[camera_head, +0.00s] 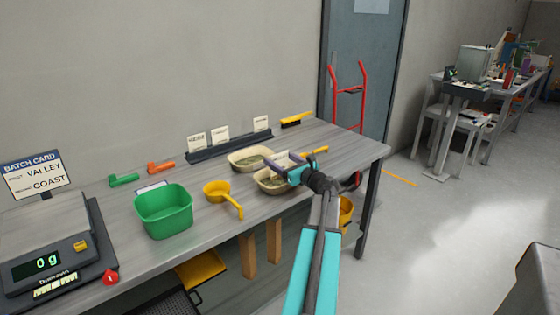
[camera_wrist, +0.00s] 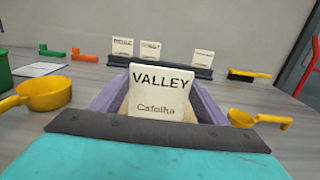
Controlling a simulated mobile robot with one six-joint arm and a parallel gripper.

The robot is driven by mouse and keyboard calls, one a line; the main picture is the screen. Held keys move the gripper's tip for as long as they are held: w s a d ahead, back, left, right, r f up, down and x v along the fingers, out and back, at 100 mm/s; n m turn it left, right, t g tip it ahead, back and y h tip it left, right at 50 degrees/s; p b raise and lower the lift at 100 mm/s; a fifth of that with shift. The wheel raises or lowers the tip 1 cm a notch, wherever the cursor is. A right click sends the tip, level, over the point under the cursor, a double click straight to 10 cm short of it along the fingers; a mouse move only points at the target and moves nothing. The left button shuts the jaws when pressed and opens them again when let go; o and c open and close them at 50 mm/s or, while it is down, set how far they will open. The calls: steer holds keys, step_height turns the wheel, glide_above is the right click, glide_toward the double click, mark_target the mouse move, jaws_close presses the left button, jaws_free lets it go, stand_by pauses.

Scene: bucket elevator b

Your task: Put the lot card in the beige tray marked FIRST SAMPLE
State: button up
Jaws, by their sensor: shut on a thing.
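My gripper (camera_head: 289,166) is shut on a cream lot card (camera_wrist: 160,98), held upright between its purple fingers. In the wrist view (camera_wrist: 158,84) the card reads VALLEY, with a smaller line that looks like Cafelha. I cannot read FIRST SAMPLE on either tray.
A dark rack (camera_head: 228,146) with several small cards stands behind the trays. A yellow scoop (camera_head: 215,190) and green tub (camera_head: 163,212) are to the left, then a scale (camera_head: 50,255) reading 0 g. A yellow brush (camera_head: 297,119) lies at the back right. The bench's right end is clear.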

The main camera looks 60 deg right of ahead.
steer(key=o, duration=1)
step_height(320, 180, up, 7)
steer(key=p, duration=0.5)
steer(key=shift+s, duration=0.1)
stand_by(0.6)
